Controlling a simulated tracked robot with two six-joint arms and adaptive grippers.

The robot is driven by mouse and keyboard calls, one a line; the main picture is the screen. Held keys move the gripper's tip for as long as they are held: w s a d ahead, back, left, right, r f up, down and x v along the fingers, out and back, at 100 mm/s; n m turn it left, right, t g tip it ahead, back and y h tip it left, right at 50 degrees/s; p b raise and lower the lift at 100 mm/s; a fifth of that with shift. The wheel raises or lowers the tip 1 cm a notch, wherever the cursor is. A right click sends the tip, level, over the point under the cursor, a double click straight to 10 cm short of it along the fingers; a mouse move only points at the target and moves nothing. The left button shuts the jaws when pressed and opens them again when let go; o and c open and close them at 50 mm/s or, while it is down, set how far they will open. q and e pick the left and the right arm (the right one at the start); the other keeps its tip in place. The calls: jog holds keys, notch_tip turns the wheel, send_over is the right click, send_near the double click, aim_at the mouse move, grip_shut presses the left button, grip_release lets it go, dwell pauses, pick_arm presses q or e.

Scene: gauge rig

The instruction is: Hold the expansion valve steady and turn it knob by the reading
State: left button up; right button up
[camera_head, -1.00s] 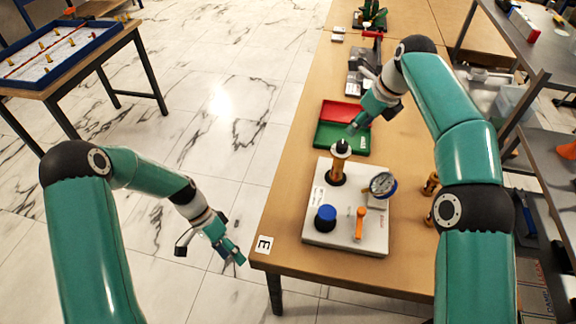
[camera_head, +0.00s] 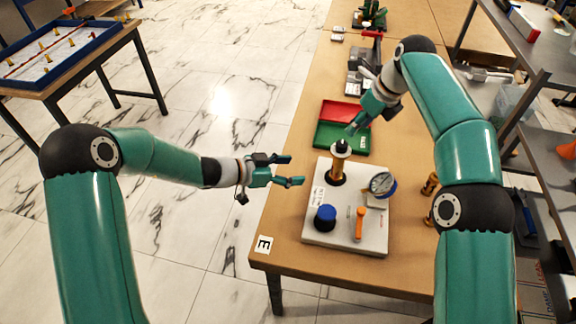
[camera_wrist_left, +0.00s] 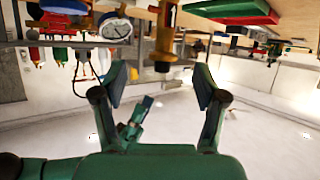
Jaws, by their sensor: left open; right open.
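The expansion valve (camera_head: 338,170) is an upright brass cylinder on a white board (camera_head: 313,237), with a black knob (camera_head: 341,147) on top. A round dial gauge (camera_head: 381,184) stands on the board to its right; its reading is too small to tell. My left gripper (camera_head: 296,170) is open and empty, left of the valve and apart from it. In the left wrist view the picture is upside down; the valve (camera_wrist_left: 165,38) and gauge (camera_wrist_left: 115,29) show beyond the open fingers (camera_wrist_left: 161,88). My right gripper (camera_head: 362,120) is open above and behind the valve, apart from it.
The board also carries a blue knob (camera_head: 325,217) and an orange handle (camera_head: 360,223). Red (camera_head: 342,110) and green (camera_head: 328,140) trays lie behind the board. Brass fittings (camera_head: 430,185) stand to its right. A metal shelf is at far right; open floor lies left of the table.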

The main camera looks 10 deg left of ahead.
aim_at(332, 164)
pick_arm(q)
jog(key=x, duration=1.1)
jog(key=w+x, duration=0.1)
jog(key=x, duration=0.5)
jog(key=shift+w+a+r, duration=0.15)
jog(key=shift+a+r, duration=0.05)
jog(key=shift+r, duration=0.15)
